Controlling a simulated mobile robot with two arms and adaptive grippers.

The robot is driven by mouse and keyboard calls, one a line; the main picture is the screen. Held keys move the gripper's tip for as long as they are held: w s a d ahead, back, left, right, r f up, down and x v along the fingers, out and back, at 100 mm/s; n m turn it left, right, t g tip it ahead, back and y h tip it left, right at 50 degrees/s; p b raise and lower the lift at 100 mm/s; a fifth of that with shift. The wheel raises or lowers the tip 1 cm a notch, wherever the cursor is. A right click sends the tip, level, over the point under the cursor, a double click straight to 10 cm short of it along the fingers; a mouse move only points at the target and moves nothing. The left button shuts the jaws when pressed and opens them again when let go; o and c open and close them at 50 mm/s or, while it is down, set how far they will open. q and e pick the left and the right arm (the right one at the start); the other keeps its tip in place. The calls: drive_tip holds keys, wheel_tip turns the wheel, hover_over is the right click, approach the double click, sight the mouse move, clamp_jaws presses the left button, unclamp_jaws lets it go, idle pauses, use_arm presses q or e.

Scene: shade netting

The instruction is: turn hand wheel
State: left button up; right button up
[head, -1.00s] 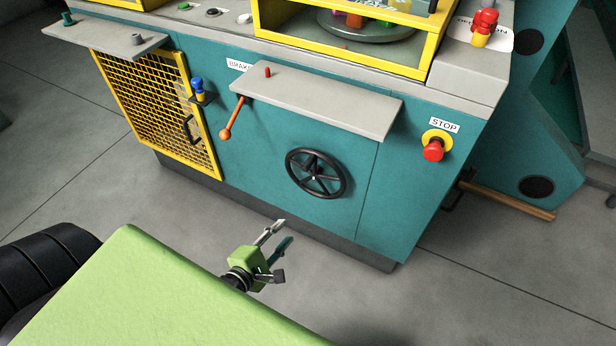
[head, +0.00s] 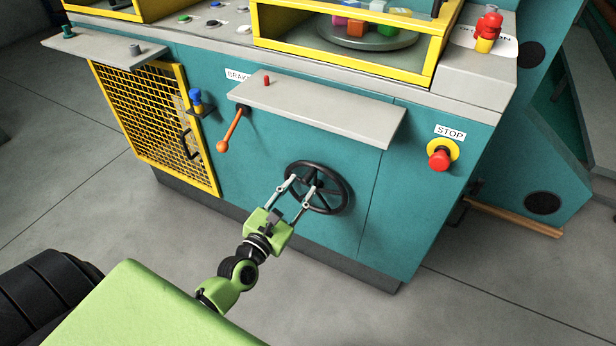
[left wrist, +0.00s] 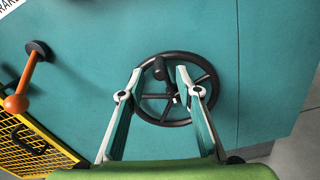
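The black hand wheel (head: 345,199) with spokes and a small knob is mounted on the front of the teal cabinet. My left gripper (head: 303,184) reaches up to the wheel's left half, its two fingers spread. In the left wrist view, the hand wheel (left wrist: 213,83) shows beyond the fingers, and the open gripper (left wrist: 158,82) has its tips over it. The wheel's knob (left wrist: 159,66) lies between the two tips at the upper left of the rim. I cannot tell whether the fingers touch the wheel. My right gripper is not in view.
An orange brake lever (head: 230,132) hangs left of the wheel. A grey shelf (head: 320,112) juts out above it. A red stop button (head: 440,159) is to the right, and a yellow mesh door (head: 150,125) to the left. The floor in front is clear.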

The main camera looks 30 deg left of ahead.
sight(304, 183)
use_arm(q)
drive_tip(key=shift+w, duration=2.6)
clamp_jaws()
